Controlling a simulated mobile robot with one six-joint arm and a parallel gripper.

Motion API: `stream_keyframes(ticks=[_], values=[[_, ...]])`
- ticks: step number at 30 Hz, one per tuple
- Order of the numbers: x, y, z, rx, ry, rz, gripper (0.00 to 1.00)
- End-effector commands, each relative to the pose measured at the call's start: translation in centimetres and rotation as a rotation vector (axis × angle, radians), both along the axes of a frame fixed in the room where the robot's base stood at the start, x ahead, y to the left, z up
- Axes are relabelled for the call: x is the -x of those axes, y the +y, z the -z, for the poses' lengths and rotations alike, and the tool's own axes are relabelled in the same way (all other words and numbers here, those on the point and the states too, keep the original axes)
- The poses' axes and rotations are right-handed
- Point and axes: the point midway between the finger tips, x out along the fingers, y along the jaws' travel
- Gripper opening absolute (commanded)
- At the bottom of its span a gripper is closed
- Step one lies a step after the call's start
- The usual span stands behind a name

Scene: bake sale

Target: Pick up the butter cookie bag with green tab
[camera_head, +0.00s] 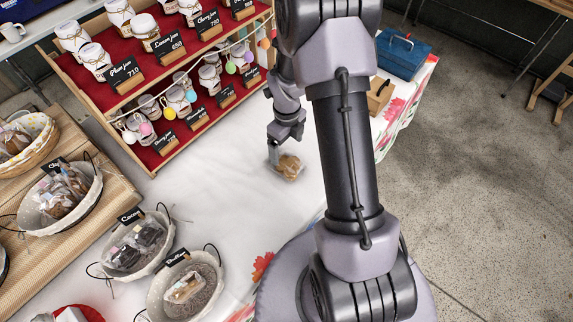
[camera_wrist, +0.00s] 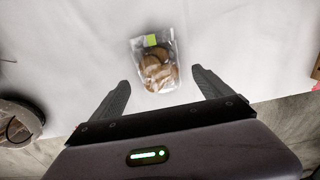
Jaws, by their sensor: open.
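The butter cookie bag (camera_wrist: 155,65) is a clear bag of round brown cookies with a green tab (camera_wrist: 150,40) at its top. It lies on the white tablecloth. In the head view the bag (camera_head: 289,168) is on the table in front of the jam shelf, just by my gripper (camera_head: 275,155). In the wrist view my gripper (camera_wrist: 162,92) is open, with one finger on each side below the bag. The bag is ahead of the gap between the fingertips, and nothing is held. The tab cannot be made out in the head view.
A wooden shelf (camera_head: 148,172) with several labelled jam jars stands behind the bag. Lined baskets (camera_head: 212,262) of bagged sweets are at the lower left. A blue box (camera_head: 402,52) and a small wooden box (camera_head: 380,94) sit at the right. The cloth around the bag is clear.

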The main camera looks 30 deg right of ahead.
Motion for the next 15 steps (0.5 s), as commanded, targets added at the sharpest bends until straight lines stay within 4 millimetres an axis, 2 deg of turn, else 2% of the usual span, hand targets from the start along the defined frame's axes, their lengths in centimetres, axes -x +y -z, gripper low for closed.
stream_keyframes(ticks=[1, 8, 15], values=[[0.1, 0.0, 1.5, -0.001, 0.001, 0.000, 0.89], [0.0, 0.1, 3.8, 0.000, 0.000, -0.002, 0.89], [0.1, 0.6, 8.3, 0.000, 0.000, -0.001, 0.89]])
